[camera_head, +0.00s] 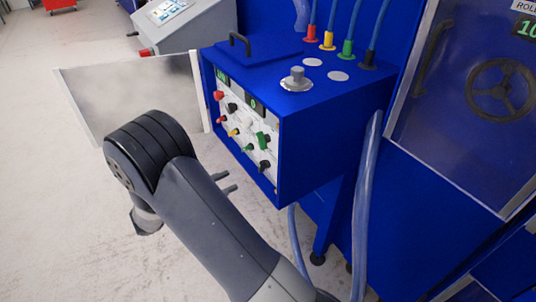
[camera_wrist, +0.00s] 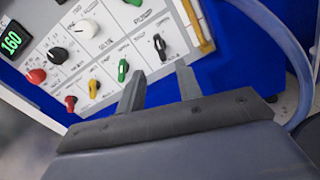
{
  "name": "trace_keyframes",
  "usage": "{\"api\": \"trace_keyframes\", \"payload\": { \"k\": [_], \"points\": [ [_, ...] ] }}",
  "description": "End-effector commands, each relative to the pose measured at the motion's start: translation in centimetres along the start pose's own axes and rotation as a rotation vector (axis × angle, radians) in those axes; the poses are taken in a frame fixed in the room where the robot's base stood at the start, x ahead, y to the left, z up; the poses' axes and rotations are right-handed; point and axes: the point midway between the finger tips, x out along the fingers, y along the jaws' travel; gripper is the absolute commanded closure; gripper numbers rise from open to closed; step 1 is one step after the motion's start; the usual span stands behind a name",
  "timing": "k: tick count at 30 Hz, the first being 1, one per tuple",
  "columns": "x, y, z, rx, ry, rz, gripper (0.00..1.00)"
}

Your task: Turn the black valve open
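The black valve (camera_wrist: 160,46) is a small handle at the right end of the lower row on the white control panel. In the head view the black valve (camera_head: 265,167) is low on the panel's right side. My gripper (camera_wrist: 160,76) is open, with two grey fingers apart and nothing between them. The black valve lies beyond the fingertips, about in line with the gap, and looks untouched. In the head view my gripper (camera_head: 228,181) is partly hidden by my arm; its fingertips point towards the panel from the lower left.
Green (camera_wrist: 123,70), yellow (camera_wrist: 93,89) and red (camera_wrist: 71,103) valves stand left of the black one. An open panel door (camera_head: 135,98) stands left of the blue box (camera_head: 325,140). A clear hose (camera_head: 366,200) hangs to the right.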

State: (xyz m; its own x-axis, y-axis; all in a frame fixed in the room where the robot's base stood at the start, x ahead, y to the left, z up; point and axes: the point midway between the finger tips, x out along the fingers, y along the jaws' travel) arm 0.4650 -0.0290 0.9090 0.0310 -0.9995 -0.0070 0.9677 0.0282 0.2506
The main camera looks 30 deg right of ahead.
Motion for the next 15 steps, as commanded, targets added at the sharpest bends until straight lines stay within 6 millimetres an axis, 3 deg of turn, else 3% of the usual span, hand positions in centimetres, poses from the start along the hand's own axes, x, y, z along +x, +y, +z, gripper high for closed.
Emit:
{"api": "trace_keyframes", "payload": {
  "k": [5, 15],
  "points": [
    [1.1, 0.1, 0.0, -0.004, -0.009, 0.004, 0.66],
    [7.5, 0.1, 0.1, -0.003, -0.008, 0.001, 0.66]
  ]
}}
